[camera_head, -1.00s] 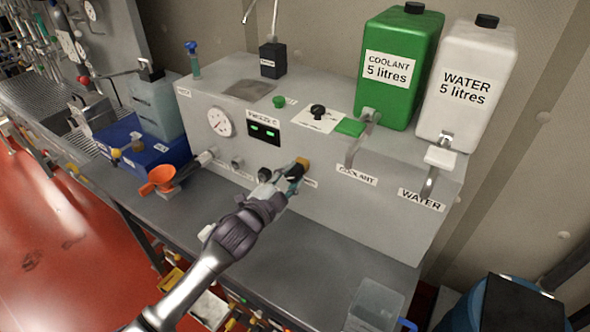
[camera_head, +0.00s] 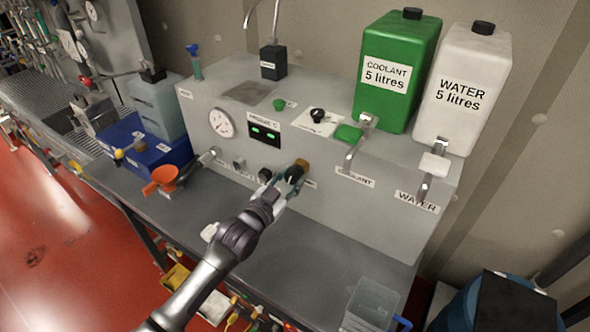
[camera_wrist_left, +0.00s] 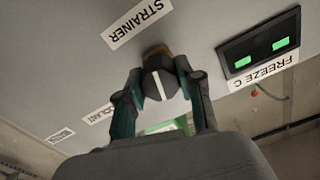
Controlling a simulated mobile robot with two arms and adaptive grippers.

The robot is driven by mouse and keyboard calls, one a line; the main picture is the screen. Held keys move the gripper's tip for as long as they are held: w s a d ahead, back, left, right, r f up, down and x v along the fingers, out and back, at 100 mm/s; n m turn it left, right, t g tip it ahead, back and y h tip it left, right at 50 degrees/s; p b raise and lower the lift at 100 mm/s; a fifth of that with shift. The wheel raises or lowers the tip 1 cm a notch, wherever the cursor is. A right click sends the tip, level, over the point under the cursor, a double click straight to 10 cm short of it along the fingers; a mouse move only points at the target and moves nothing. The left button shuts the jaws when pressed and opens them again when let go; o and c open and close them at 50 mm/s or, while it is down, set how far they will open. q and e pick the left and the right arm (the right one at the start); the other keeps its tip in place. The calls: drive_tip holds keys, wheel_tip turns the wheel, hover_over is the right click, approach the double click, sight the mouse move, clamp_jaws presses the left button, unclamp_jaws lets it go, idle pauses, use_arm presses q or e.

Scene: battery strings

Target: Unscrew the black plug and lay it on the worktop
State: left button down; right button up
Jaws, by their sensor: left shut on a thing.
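The black plug (camera_head: 294,173) sits at the brass collar (camera_head: 303,165) low on the front of the grey machine. My left gripper (camera_head: 288,180) is shut on it, fingers on either side. In the left wrist view the plug (camera_wrist_left: 159,86), with a white stripe on its face, is between the two fingertips. The brass collar (camera_wrist_left: 156,52) shows just behind it, under the STRAINER label (camera_wrist_left: 137,22). I cannot tell whether there is a gap between plug and collar. The worktop (camera_head: 330,250) runs below, in front of the machine. My right gripper is not in view.
A dark knob (camera_head: 265,175) is just left of the plug. A clear container (camera_head: 372,303) stands at front right. The worktop right of my arm is clear.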

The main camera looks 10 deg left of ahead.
use_arm(q)
drive_tip(key=shift+n, duration=1.1)
drive_tip(key=n+p, duration=0.1)
drive_tip(key=n, duration=1)
drive_tip(key=shift+s+n, duration=0.1)
drive_tip(key=shift+n, duration=0.2)
drive_tip(key=c, duration=0.7)
unclamp_jaws()
drive_tip(key=shift+o, duration=0.3)
